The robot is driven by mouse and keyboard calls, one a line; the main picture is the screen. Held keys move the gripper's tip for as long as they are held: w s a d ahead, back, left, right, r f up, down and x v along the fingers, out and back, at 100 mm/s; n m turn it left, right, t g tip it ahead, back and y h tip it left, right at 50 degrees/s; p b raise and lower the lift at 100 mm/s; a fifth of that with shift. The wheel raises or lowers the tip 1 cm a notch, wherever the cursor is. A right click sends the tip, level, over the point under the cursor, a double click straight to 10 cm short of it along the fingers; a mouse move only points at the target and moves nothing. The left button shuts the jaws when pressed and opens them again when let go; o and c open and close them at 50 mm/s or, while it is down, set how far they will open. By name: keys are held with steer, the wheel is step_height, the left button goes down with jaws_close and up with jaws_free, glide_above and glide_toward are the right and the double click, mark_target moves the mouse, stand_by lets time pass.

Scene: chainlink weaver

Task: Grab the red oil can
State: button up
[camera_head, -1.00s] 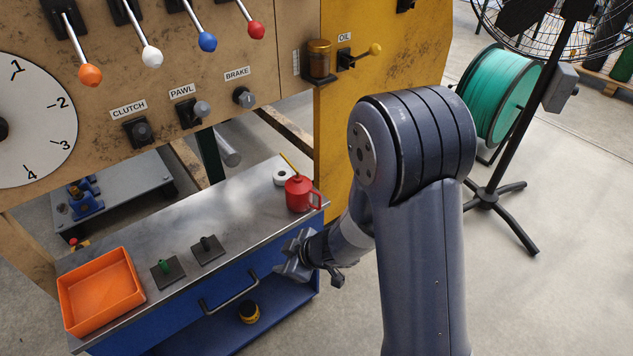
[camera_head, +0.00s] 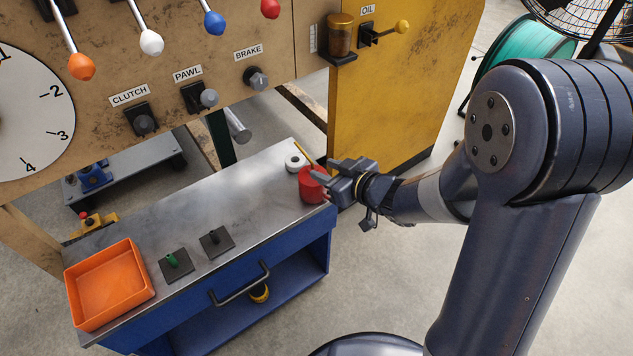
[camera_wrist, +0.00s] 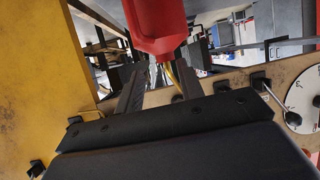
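The red oil can (camera_head: 311,188) stands on the right end of the metal bench top, with a thin yellow spout rising from it. My gripper (camera_head: 326,180) is at the can's right side and hides part of it, including the handle area. In the wrist view the can's red body (camera_wrist: 157,28) fills the top centre, just beyond the tips of my two spread fingers (camera_wrist: 160,68). The gripper looks open; whether a finger touches the can cannot be told.
A white ring-shaped roll (camera_head: 295,161) lies close behind the can. The bench top (camera_head: 235,200) carries an orange tray (camera_head: 108,284) and two small dark plates with knobs at left. A yellow panel (camera_head: 385,95) with an oil valve stands behind the bench's right end.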

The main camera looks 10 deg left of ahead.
mark_target(313, 165)
steer(key=x, duration=0.2)
steer(key=b+x, duration=0.1)
steer(key=x, duration=0.3)
steer(key=shift+s+a+r, duration=0.2)
steer(key=shift+a+r, duration=0.05)
steer(key=shift+a, duration=0.25)
steer(key=shift+c, duration=0.2)
jaws_close()
steer(key=shift+r, duration=0.1)
